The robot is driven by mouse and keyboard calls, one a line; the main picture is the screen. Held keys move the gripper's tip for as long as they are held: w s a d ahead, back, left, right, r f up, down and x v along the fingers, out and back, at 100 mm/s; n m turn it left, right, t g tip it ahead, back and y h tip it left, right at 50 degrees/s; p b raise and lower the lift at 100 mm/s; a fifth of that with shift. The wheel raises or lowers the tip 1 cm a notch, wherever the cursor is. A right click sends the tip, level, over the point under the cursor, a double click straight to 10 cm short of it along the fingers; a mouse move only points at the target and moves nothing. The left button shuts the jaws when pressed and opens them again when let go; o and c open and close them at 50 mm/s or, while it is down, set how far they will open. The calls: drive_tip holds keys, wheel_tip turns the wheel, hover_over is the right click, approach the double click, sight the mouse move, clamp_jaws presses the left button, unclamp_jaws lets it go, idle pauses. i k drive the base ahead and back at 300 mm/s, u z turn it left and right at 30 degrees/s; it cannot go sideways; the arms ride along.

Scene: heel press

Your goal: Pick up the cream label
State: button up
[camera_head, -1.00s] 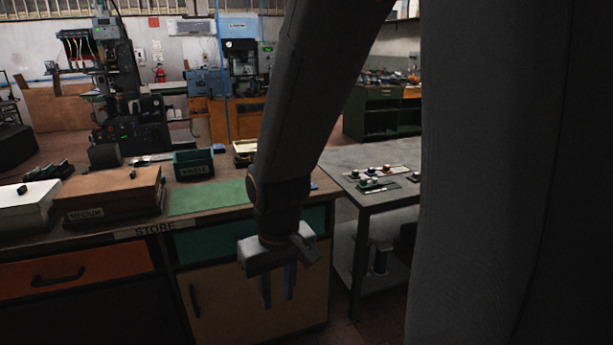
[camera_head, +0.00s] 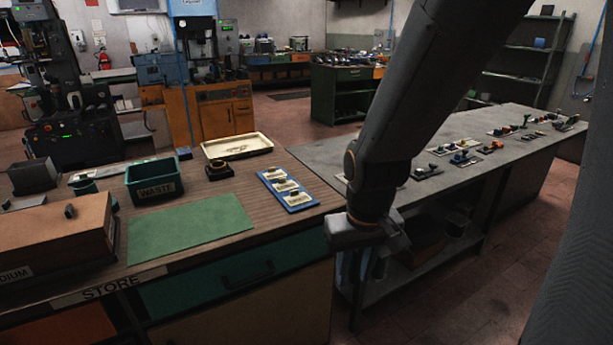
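Several pale cream labels (camera_head: 286,186) with dark knobs lie in a row on a blue strip (camera_head: 308,205) near the right end of the wooden-topped bench. I cannot tell from here which one is the cream label, and their print is too small to read. My gripper (camera_head: 364,270) hangs to the right of the strip, pointing down past the bench's right end, over the gap before the grey table. Its fingers look apart with nothing between them, though they are dark and partly hard to make out.
A cream tray (camera_head: 237,146), a dark block (camera_head: 219,171), a green WASTE bin (camera_head: 154,182) and a green mat (camera_head: 190,224) share the bench. A brown MEDIUM box (camera_head: 50,235) stands left. A grey table (camera_head: 450,150) with several small parts stands right.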

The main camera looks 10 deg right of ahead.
sight(282, 185)
drive_tip(key=u, duration=0.1)
drive_tip(key=i, duration=1)
drive_tip(key=u, duration=0.45)
